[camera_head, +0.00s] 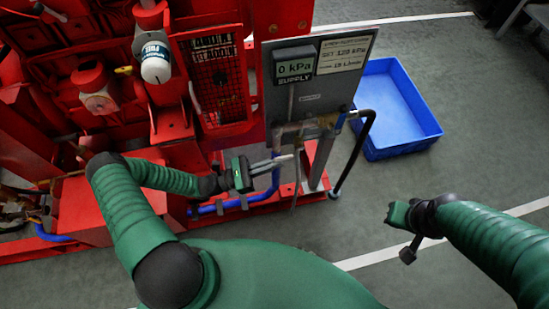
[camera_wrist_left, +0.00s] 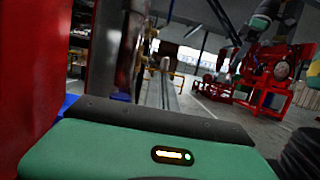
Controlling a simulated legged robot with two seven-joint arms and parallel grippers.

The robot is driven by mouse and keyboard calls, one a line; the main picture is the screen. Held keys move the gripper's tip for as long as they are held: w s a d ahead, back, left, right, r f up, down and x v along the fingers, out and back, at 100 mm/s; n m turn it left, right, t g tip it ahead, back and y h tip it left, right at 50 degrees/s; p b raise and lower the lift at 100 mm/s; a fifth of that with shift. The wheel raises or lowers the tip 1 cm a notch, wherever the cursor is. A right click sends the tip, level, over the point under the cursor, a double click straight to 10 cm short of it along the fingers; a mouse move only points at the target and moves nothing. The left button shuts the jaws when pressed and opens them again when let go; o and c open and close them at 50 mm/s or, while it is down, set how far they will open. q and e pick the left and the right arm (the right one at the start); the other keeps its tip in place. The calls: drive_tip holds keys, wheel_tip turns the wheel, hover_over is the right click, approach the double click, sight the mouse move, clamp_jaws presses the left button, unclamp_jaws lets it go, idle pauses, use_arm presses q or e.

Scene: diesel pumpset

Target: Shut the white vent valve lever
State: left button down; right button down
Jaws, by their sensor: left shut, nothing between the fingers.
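Below the grey gauge panel (camera_head: 310,103) there is a cluster of brass and pale valve fittings (camera_head: 290,134). A small pale upright piece (camera_head: 299,141) there may be the white vent valve lever; it is too small to be sure. My left gripper (camera_head: 284,160) is just below and left of these fittings, its fingers shut and pointing right. I cannot tell whether the fingertips touch anything. In the left wrist view the gripper's green housing (camera_wrist_left: 150,150) fills the bottom, and neither fingers nor lever show. My right gripper (camera_head: 398,226) is apart at the right, its jaw state unclear.
The red pumpset (camera_head: 85,185) fills the left. A blue hose (camera_head: 232,204) runs below my left gripper. A black hose (camera_head: 358,153) drops right of the panel. A blue crate (camera_head: 378,143) stands on the floor behind. Floor at the right is open.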

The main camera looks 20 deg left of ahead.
use_arm(q)
drive_tip(key=shift+r, duration=0.15)
drive_tip(key=v, duration=1.2)
drive_tip(key=shift+f, duration=0.2)
